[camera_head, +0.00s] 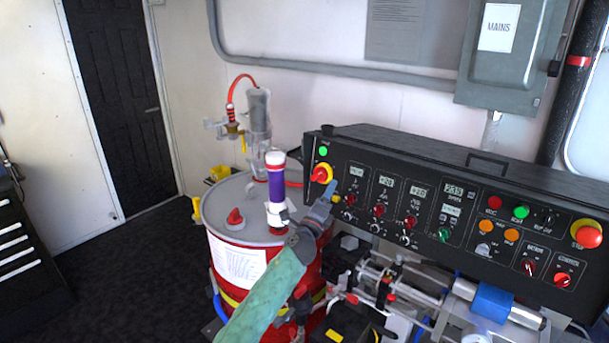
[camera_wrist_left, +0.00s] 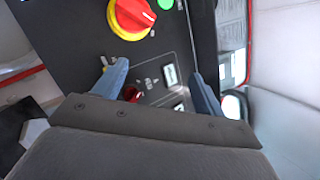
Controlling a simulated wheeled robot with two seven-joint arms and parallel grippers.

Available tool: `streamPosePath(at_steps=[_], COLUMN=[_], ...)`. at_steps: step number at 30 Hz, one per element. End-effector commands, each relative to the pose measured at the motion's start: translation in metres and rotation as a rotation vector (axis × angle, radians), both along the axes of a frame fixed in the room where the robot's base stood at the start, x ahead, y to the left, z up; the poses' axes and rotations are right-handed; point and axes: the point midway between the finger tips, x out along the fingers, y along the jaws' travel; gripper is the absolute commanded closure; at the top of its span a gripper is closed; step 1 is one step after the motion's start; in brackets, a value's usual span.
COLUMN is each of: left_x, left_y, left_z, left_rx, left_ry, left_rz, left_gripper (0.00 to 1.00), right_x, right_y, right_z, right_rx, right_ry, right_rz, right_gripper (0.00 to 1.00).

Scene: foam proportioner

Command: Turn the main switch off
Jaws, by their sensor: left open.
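A red rotary knob on a yellow disc, which looks like the main switch (camera_head: 321,174), sits at the left end of the black control panel (camera_head: 460,200), just below a green light. It also shows large at the top of the left wrist view (camera_wrist_left: 133,17). My left gripper (camera_head: 322,207) is in front of the panel, just below the knob in the head view. In the left wrist view its two fingers (camera_wrist_left: 162,85) are apart with nothing held between them. The knob lies beyond the fingertips, nearer the left finger, and looks untouched. My right gripper is not in view.
A red drum (camera_head: 222,258) with a purple-banded cylinder (camera_head: 277,190) stands left of the panel, close to my left arm. A red emergency button (camera_head: 588,235) is at the panel's right end. A grey box labelled MAINS (camera_head: 510,60) hangs on the wall above. Pipework sits below the panel.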

Motion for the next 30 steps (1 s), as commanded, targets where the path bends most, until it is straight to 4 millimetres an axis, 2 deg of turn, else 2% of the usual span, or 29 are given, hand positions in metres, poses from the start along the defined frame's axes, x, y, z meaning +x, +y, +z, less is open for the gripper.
streamPosePath(at_steps=[1,3,10,17,30], left_x=[0.006,0.011,0.018,0.025,0.080], left_y=[0.008,0.018,0.040,0.038,0.029], left_z=[-0.007,-0.011,-0.017,-0.013,0.003], left_rx=[0.049,0.116,0.281,0.328,0.324], left_ry=[0.001,-0.004,-0.005,-0.019,-0.019], left_rz=[0.062,0.146,0.320,0.337,0.334], left_gripper=[0.29,0.29,0.29,0.29,0.29], right_x=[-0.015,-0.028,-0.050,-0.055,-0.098], right_y=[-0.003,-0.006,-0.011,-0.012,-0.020], right_z=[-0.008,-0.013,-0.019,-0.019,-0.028], right_rx=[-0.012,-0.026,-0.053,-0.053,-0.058], right_ry=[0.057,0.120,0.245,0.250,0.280], right_rz=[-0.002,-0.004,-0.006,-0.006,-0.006], right_gripper=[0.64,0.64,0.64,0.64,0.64])
